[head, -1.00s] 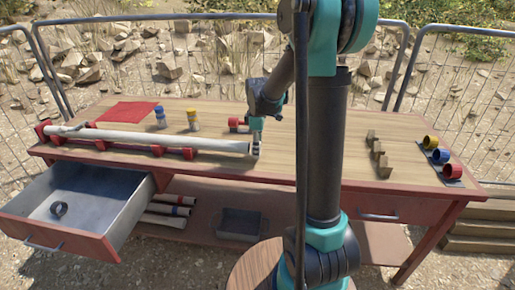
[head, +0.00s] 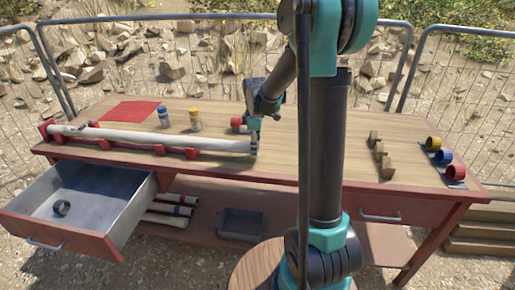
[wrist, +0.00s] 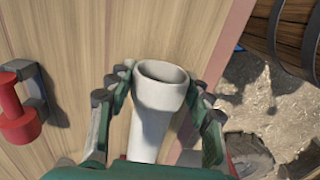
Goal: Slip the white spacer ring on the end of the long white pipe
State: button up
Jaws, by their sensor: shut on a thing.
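The long white pipe (head: 150,138) lies along the front left of the table on red supports. My gripper (head: 254,145) is at its right end. In the wrist view my gripper (wrist: 160,85) has one finger on each side of a white spacer ring (wrist: 163,74), a slightly wider collar at the pipe's tip, and is shut on it. The pipe (wrist: 150,135) runs down the picture in line with the ring. The ring's rim and dark opening face the camera. I cannot tell how far the ring sits over the pipe.
A red clamp-like part (wrist: 18,108) stands beside the gripper. An open drawer (head: 100,235) holds a dark ring (head: 61,208). Wooden blocks (head: 380,155) and coloured rings (head: 443,157) are at right.

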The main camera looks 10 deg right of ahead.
aim_at(235, 142)
jog(key=shift+w+a, duration=0.3)
jog(key=shift+a, duration=0.6)
jog(key=shift+w+a, duration=0.1)
jog(key=shift+a, duration=0.25)
jog(key=shift+w+a, duration=0.2)
jog(key=shift+a, duration=0.45)
jog(key=shift+w+a, duration=0.1)
jog(key=shift+a, duration=0.2)
jog(key=shift+w+a, duration=0.3)
jog(key=shift+a, duration=0.6)
jog(key=shift+w+a, duration=0.25)
jog(key=shift+a, duration=0.6)
jog(key=o, duration=1)
jog(key=shift+r, duration=0.1)
